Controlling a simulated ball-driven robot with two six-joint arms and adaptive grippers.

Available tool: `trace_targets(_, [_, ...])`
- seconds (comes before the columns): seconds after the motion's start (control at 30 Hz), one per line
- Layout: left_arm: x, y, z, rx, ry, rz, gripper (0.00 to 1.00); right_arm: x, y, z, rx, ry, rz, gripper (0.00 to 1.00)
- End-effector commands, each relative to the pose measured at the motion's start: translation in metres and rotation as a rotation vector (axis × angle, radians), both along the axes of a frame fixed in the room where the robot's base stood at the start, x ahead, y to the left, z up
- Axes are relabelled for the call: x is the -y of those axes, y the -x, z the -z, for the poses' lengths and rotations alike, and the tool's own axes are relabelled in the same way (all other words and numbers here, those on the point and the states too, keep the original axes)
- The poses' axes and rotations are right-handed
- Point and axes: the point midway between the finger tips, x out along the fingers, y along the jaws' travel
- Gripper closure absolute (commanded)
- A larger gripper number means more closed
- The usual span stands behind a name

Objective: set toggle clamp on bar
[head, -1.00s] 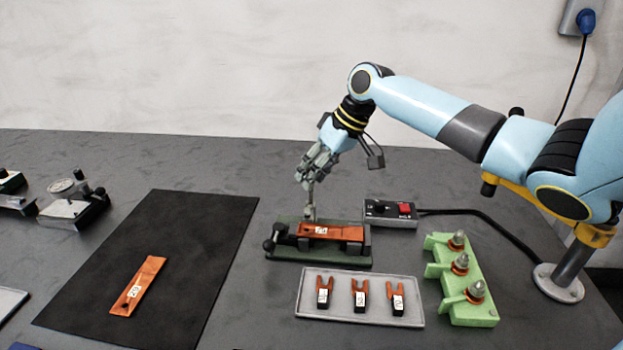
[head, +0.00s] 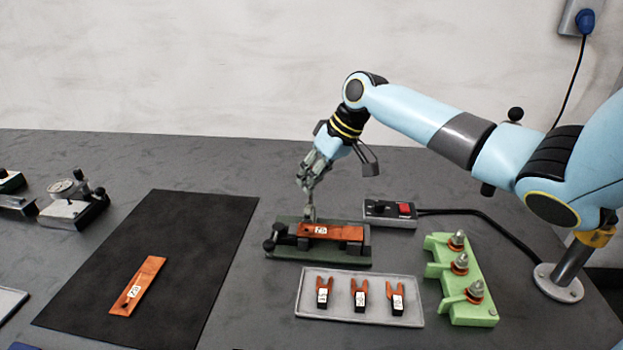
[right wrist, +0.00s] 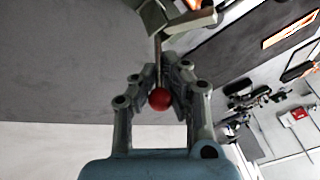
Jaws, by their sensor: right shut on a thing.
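The dark green clamp fixture (head: 318,258) stands mid-table with a labelled copper bar (head: 335,232) lying across it. The toggle clamp's lever (head: 309,212) rises steeply at the fixture's back, left of the bar's middle. My right gripper (head: 308,184) is at the top of this lever. In the right wrist view, my right gripper (right wrist: 160,92) is shut on the lever's red knob (right wrist: 160,99), with the metal lever arm (right wrist: 158,50) running away from it. The clamp's pressing end is too small to tell against the bar. My left gripper is not in view.
A grey tray (head: 310,308) with several copper fork pieces lies in front. A green stand (head: 487,313) with capped posts is right of it. A control box (head: 380,215) with a red switch sits behind. A black mat (head: 200,230) with another copper bar (head: 140,283) lies left.

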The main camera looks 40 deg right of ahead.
Motion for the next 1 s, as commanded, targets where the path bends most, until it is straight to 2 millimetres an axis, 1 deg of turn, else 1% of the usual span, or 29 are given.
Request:
trace_targets(0.17, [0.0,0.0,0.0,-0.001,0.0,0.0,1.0,0.001,0.0,0.0,0.001,0.006,-0.001,1.0])
trace_targets(0.23, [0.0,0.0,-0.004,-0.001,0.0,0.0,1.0,0.001,0.001,-0.001,0.007,0.017,-0.001,1.0])
trace_targets(0.27, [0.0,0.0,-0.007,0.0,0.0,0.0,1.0,0.0,0.002,-0.001,0.014,0.027,0.0,1.0])
trace_targets(0.43, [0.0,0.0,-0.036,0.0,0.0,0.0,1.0,-0.008,0.009,-0.007,0.109,0.147,-0.002,1.0])
trace_targets(0.53, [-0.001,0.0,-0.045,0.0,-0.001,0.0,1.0,-0.012,0.011,-0.006,0.173,0.222,-0.001,1.0])
trace_targets(0.7, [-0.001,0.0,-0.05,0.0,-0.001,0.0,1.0,-0.015,0.013,-0.004,0.232,0.296,-0.001,1.0])
trace_targets(1.0, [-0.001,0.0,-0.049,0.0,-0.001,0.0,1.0,-0.015,0.013,-0.003,0.242,0.307,-0.002,1.0])
